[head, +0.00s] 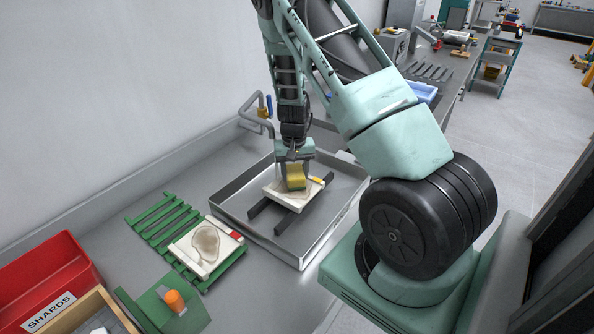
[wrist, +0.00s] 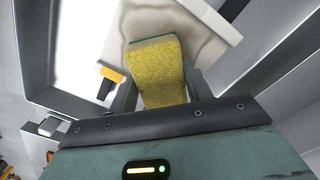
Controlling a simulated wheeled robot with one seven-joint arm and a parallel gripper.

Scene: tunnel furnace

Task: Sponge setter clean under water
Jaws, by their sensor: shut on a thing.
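My gripper (head: 294,165) is shut on a yellow sponge with a green face (head: 296,178), which also fills the middle of the wrist view (wrist: 158,75). The sponge is over a pale setter slab (head: 274,191) with a brown stain (wrist: 190,25); I cannot tell whether it touches the slab. The setter lies across two dark bars in a metal sink tray (head: 333,221). A yellow mark or tab shows at the setter's edge (head: 316,181). A bent tap (head: 258,122) with a blue handle stands behind the tray. I cannot make out running water.
A second stained setter (head: 190,262) with a red mark lies on a green slatted rack (head: 158,232) to the left. A red SHARDS bin (head: 40,280), a wooden box (head: 80,316) and a green holder with an orange item (head: 172,302) stand front left. The wall is close behind.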

